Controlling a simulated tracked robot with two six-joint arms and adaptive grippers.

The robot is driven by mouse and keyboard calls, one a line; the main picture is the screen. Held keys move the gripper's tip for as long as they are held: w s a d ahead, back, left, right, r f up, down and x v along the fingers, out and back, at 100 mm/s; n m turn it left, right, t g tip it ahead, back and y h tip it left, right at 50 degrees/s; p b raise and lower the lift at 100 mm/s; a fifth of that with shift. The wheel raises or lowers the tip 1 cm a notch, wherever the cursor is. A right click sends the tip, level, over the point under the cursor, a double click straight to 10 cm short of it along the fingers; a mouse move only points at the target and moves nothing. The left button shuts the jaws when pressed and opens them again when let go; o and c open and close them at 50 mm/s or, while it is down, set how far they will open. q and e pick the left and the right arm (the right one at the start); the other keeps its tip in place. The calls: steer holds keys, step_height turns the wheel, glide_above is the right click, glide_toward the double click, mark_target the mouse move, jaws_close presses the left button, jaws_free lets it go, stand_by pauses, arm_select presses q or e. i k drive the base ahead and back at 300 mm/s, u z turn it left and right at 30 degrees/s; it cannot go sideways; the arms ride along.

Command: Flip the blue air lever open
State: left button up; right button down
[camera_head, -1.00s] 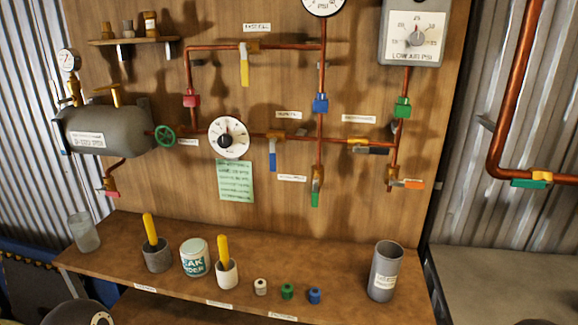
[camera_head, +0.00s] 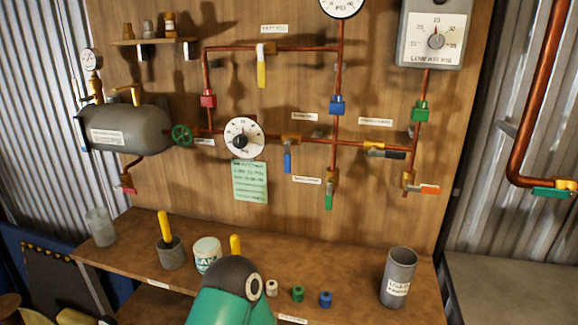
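The blue lever (camera_head: 287,162) hangs straight down from a brass valve (camera_head: 290,141) on the horizontal copper pipe, just right of the round white dial (camera_head: 243,138). No gripper touches it. A dark and teal link of my own arm rises at the bottom middle, in front of the shelf, well below the lever. It hides part of the shelf and one yellow-handled pot. Neither gripper can be made out in the view.
The shelf (camera_head: 350,285) holds a glass jar (camera_head: 100,227), a white tin (camera_head: 206,254), small coloured caps and a grey cup (camera_head: 398,277). Nearby are a yellow lever (camera_head: 262,73), a green lever (camera_head: 329,200) and an orange lever (camera_head: 429,189). The board before the blue lever is clear.

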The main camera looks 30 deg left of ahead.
mark_target(287, 157)
steer(key=u, duration=0.15)
steer(key=k, duration=0.95)
steer(key=u, duration=0.95)
steer(key=i, duration=0.75)
steer(key=u, duration=0.15)
